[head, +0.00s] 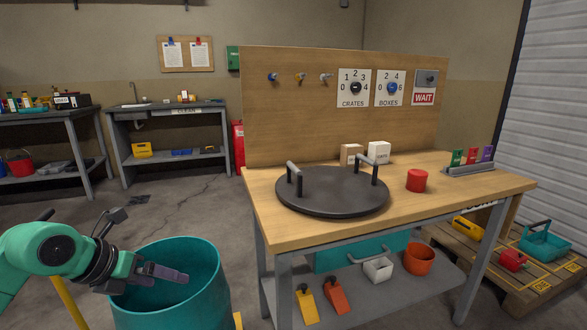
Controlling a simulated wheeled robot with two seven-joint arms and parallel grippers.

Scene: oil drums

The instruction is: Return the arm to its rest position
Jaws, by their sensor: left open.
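My left arm comes in from the left edge. Its gripper (172,273) is open, with nothing visible between its fingers. It shows over the open mouth of a teal drum (185,310) at the lower left. I cannot tell whether the fingers are above the rim or slightly inside it. A round black lid (332,193) with two upright handles lies flat on the wooden workbench (330,229), apart from the gripper. My right gripper is not in view.
A red cylinder (416,181) and two small boxes (379,152) stand on the bench. A pegboard with dials rises behind. A pallet (515,283) with tools is at right. A sink table (168,108) stands at back left. Floor behind the drum is mostly clear.

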